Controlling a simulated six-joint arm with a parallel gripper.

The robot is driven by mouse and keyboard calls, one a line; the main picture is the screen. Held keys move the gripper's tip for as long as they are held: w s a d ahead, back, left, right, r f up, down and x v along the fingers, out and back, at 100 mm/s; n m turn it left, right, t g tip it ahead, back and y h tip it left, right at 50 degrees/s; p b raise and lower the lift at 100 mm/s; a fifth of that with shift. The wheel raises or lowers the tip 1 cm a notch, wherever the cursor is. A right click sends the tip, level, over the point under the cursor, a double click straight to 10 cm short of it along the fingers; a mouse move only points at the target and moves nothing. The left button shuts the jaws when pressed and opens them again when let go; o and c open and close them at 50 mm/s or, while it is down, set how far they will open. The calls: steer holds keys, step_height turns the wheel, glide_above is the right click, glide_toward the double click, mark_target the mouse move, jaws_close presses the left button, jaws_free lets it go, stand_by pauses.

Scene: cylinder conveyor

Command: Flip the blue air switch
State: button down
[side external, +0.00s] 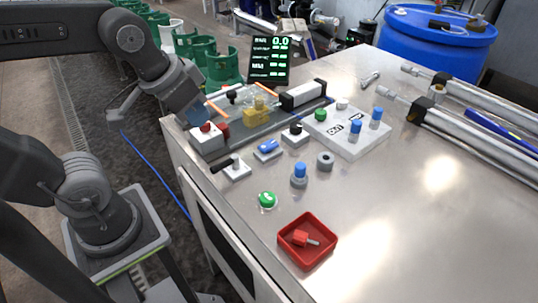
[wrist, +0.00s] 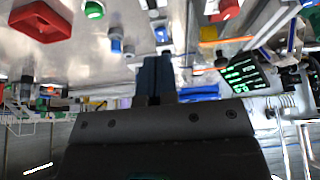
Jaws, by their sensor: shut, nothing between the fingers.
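The blue switch (side external: 268,147) sits on a small white base on the steel table, left of the middle. Its lever position is too small to tell. My gripper (side external: 198,115) is above the table's far left edge, close to the red button box and up and left of the blue switch, apart from it. In the wrist view my gripper's two dark blue fingers (wrist: 155,68) are together with nothing between them. A blue part near the fingers there may be the switch, but I cannot tell for sure.
A red-button box (side external: 206,137), black lever (side external: 232,167), blue-capped knob (side external: 299,174) and green button (side external: 267,200) stand around the switch. A white valve block (side external: 350,140) is to its right. A red tray (side external: 307,241) is at the front.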

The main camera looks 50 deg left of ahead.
steer(key=shift+s+f+t, duration=0.25)
steer(key=shift+s+t, duration=0.05)
steer(key=shift+s, duration=0.45)
step_height(320, 180, up, 2)
steer(key=r+m+g, duration=0.1)
steer(key=m+g, duration=0.5)
steer(key=m, duration=1.2)
glide_above(265, 146)
steer(key=shift+f, duration=0.25)
steer(key=shift+f, duration=0.1)
step_height(265, 146, down, 14)
steer(key=shift+r, duration=0.1)
